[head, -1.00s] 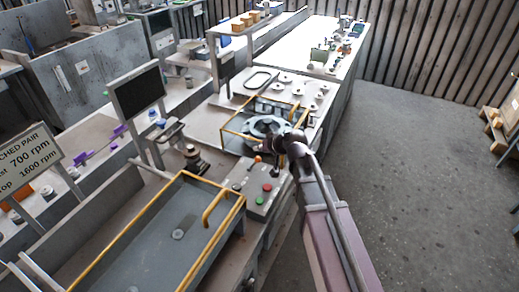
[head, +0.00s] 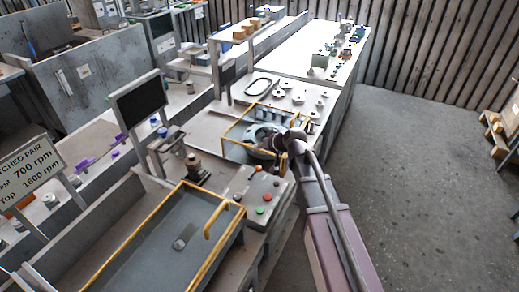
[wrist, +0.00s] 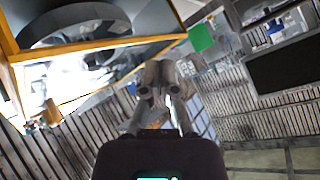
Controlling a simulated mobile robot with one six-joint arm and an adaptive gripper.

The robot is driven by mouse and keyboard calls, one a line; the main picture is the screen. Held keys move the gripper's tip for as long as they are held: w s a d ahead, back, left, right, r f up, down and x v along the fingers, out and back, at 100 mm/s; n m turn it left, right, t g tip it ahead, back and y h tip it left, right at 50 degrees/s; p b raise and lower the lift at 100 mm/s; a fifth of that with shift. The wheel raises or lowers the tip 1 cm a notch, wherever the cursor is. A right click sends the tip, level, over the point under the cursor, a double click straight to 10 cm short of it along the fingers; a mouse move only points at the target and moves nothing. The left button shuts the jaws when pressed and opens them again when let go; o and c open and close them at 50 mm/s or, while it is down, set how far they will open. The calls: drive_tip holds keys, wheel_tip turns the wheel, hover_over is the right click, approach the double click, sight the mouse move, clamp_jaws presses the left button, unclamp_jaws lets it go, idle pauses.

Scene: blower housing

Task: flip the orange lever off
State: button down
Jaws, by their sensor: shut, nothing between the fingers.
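A grey control box (head: 243,197) stands left of my arm in the head view. A small orange-red piece (head: 258,168) shows at its back edge; it may be the orange lever, but it is too small to tell its position. The box also has a red button (head: 267,197) and a green button (head: 260,211). My gripper (head: 283,139) is above and behind the box, beside the yellow-framed housing, apart from the orange-red piece. In the wrist view my gripper (wrist: 162,76) has its fingers together and empty. I cannot make out the lever in the wrist view.
A yellow-railed enclosure (head: 232,132) with a grey round housing (head: 252,142) lies behind the box. A yellow-railed tray (head: 165,250) is in front left. A dark monitor (head: 139,102) stands at left. Open floor (head: 420,180) is on the right.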

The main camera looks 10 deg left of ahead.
drive_tip(key=d+f+p+v, duration=0.1)
drive_tip(key=p+v, duration=0.2)
drive_tip(key=v, duration=0.6)
drive_tip(key=shift+s+f, duration=0.25)
drive_tip(key=shift+s, duration=0.2)
drive_tip(key=shift+d, duration=0.1)
drive_tip(key=s+d+f+m+g+h, duration=0.2)
drive_tip(key=s+d, duration=0.5)
drive_tip(key=d, duration=0.4)
drive_tip(key=s+d+f+m+g+h, duration=0.2)
drive_tip(key=s+d+f+h, duration=0.3)
drive_tip(key=d, duration=0.5)
drive_tip(key=shift+s+d+m+g+h, duration=0.4)
drive_tip(key=shift+s+g+h, duration=0.45)
drive_tip(key=shift+s, duration=0.3)
drive_tip(key=shift+f, duration=0.1)
